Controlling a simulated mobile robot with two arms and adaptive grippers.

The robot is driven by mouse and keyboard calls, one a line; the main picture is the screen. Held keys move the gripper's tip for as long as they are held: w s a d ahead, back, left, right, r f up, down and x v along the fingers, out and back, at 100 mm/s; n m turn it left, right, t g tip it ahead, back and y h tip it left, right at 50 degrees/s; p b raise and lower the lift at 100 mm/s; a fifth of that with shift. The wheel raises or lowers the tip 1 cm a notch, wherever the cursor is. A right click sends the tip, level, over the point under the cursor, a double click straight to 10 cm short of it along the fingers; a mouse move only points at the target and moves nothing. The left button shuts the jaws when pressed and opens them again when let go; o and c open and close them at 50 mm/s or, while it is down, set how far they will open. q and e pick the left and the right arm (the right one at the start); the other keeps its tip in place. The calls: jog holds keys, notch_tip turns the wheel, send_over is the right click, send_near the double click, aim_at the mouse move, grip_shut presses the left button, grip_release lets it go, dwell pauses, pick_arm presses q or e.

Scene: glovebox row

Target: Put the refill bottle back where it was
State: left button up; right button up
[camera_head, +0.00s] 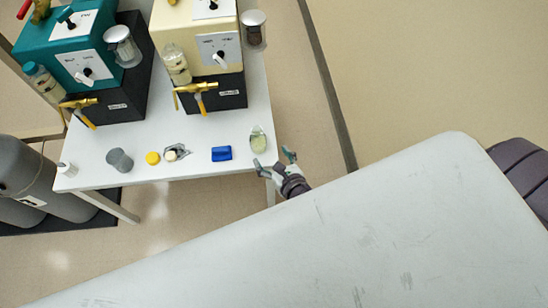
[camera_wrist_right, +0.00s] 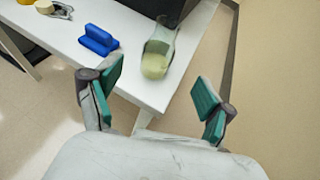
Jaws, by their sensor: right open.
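A clear bottle with pale yellow-green liquid (camera_head: 258,139), which looks like the refill bottle, is at the front right corner of the white table (camera_head: 200,155). It also shows in the right wrist view (camera_wrist_right: 156,62), beyond my fingers and apart from them; it appears upright. My right gripper (camera_head: 274,162) is open and empty just off the table's corner, right of and nearer than the bottle. Its two green-padded fingers are spread wide in the wrist view (camera_wrist_right: 155,100). My left gripper is out of view.
A blue block (camera_head: 221,153), yellow cap (camera_head: 152,158) and grey cup (camera_head: 119,160) line the table's front. A teal machine (camera_head: 75,45) and a cream machine (camera_head: 200,30) with brass taps stand behind. Grey cylinders (camera_head: 35,180) stand left.

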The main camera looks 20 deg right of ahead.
jog(key=s+d+f+m+g, duration=0.2)
jog(key=s+f+m+g, duration=0.2)
jog(key=s+f+m, duration=0.65)
jog(key=s+d+f+m+g, duration=0.3)
jog(key=s+f+m, duration=0.35)
jog(key=f, duration=0.75)
jog(key=s+d+f+m+g+p, duration=0.1)
jog(key=s+f+m+g+p, duration=0.1)
jog(key=s+m, duration=0.6)
jog(key=s+d+f+m+g+h+p, duration=0.1)
jog(key=s+d+f+m+g+p, duration=0.1)
jog(key=s+m, duration=0.6)
notch_tip(320, 180, down, 2)
jog(key=shift+s+m+g, duration=0.25)
jog(key=shift+m+g, duration=0.45)
